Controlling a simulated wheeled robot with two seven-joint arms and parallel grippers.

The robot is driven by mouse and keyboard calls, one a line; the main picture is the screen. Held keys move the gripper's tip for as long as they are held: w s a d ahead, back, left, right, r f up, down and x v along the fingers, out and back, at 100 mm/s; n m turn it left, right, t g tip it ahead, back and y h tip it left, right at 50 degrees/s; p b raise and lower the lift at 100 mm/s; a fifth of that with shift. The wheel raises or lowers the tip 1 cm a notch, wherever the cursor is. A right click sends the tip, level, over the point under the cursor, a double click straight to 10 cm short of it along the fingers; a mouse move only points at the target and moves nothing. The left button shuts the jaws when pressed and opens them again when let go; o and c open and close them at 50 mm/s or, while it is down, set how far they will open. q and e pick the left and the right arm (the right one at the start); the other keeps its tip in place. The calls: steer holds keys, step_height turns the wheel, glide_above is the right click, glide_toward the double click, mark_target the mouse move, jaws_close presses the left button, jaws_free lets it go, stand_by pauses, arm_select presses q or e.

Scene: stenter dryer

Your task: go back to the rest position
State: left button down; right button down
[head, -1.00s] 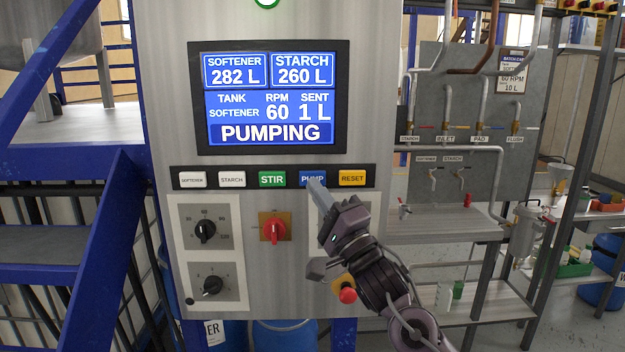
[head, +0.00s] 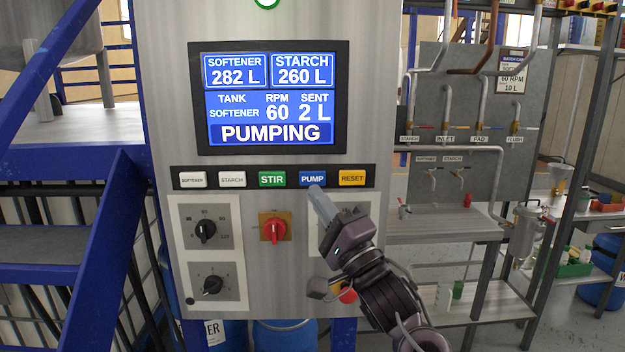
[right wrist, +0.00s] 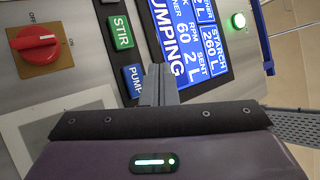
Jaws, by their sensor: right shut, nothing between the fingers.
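My right gripper (head: 320,197) is shut and empty, just below the blue PUMP button (head: 312,178) on the grey control cabinet (head: 280,300). In the right wrist view its closed fingers (right wrist: 158,85) stand up beside the PUMP button (right wrist: 133,78), which is partly hidden. Whether the fingertips touch the panel face I cannot tell; the button's label is uncovered in the head view. The screen (head: 268,98) reads PUMPING, tank SOFTENER, RPM 60, sent 2 L, softener 282 L and starch 260 L. My left gripper is not in view.
The row also holds the STIR button (head: 272,179) and RESET button (head: 352,178). Below are a red rotary switch (head: 274,229) and black knobs (head: 205,230). A red push-button (head: 348,296) is partly behind my right gripper. Blue stairs (head: 100,250) stand left, a pipe rack (head: 470,110) right.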

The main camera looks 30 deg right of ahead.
steer(key=s+a+f+n+g+h, duration=0.1)
steer(key=a+f+n+g+h, duration=0.3)
steer(key=f, duration=0.8)
steer(key=f+n+g+y, duration=0.15)
steer(key=f+g, duration=0.45)
steer(key=f, duration=0.6)
steer(key=s+a+f+n+g+y, duration=0.1)
steer(key=s+a+f+n+g, duration=0.45)
steer(key=s+f, duration=0.3)
steer(key=s+a+f+n+g+y, duration=0.1)
steer(key=s+a+f+n+g, duration=0.35)
steer(key=s+f+n, duration=0.35)
steer(key=s+f+g+b, duration=0.1)
steer(key=s+f+b, duration=0.1)
steer(key=f, duration=1.5)
steer(key=s+f+g+b, duration=0.1)
steer(key=s+f+b, duration=0.1)
steer(key=f, duration=1.4)
steer(key=s+d+f+b, duration=0.1)
steer(key=s+d+f, duration=0.1)
steer(key=s+f, duration=0.7)
steer(key=s+d+f+g+b, duration=0.1)
steer(key=s+d+f, duration=0.1)
steer(key=s+f, duration=0.8)
step_height(320, 180, down, 2)
steer(key=shift+s+d+f+m+h, duration=0.1)
steer(key=shift+s+d+m+h, duration=0.05)
steer(key=shift+m+h, duration=0.2)
